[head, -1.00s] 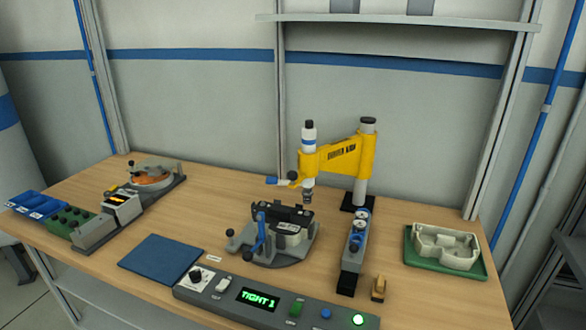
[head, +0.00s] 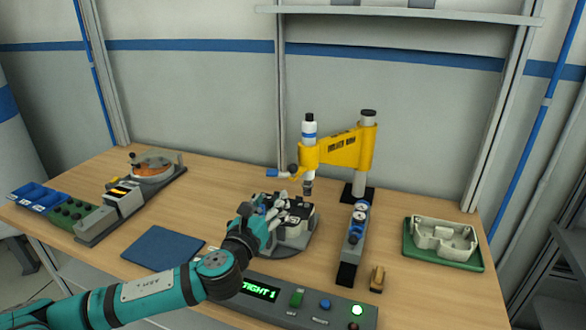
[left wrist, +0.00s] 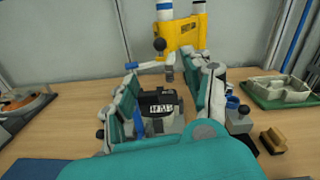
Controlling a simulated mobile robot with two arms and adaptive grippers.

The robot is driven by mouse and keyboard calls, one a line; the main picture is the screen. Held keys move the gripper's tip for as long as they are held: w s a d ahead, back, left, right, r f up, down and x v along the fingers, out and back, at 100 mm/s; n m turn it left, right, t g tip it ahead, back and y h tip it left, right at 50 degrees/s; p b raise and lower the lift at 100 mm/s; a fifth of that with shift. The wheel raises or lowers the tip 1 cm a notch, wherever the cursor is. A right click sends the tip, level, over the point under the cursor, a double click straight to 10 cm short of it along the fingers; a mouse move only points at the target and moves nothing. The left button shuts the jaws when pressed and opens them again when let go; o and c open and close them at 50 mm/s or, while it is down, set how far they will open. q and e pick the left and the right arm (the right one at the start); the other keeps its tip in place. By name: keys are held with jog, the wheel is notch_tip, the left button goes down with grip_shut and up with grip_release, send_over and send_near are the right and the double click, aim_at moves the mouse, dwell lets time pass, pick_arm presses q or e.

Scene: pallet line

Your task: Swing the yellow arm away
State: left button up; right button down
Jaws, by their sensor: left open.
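The yellow arm (head: 337,150) reaches left from a grey post at the back of the table. A white and blue screwdriver (head: 309,139) hangs from its free end, above the clamp fixture (head: 295,237). The yellow arm also shows at the top of the left wrist view (left wrist: 180,38). A blue handle with a dark ball (left wrist: 160,45) juts left from the driver. My left gripper (head: 274,205) is open and empty, in front of and below the driver, and partly covers the fixture. In the left wrist view its fingers (left wrist: 165,85) stand apart, with the driver tip showing between them.
A control panel (head: 318,309) reads "TIGHT 1" at the front edge. A grey block with gauges (head: 352,245) stands right of the fixture. A green tray (head: 445,256) holds a pale casting at the right. A blue mat (head: 162,248) lies at left.

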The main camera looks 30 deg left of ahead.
aim_at(291, 171)
pick_arm(q)
jog(key=p+x, duration=0.3)
jog(key=x, duration=1.4)
jog(key=shift+f, duration=0.1)
jog(key=c, duration=1)
jog(key=shift+w, duration=0.1)
grip_shut()
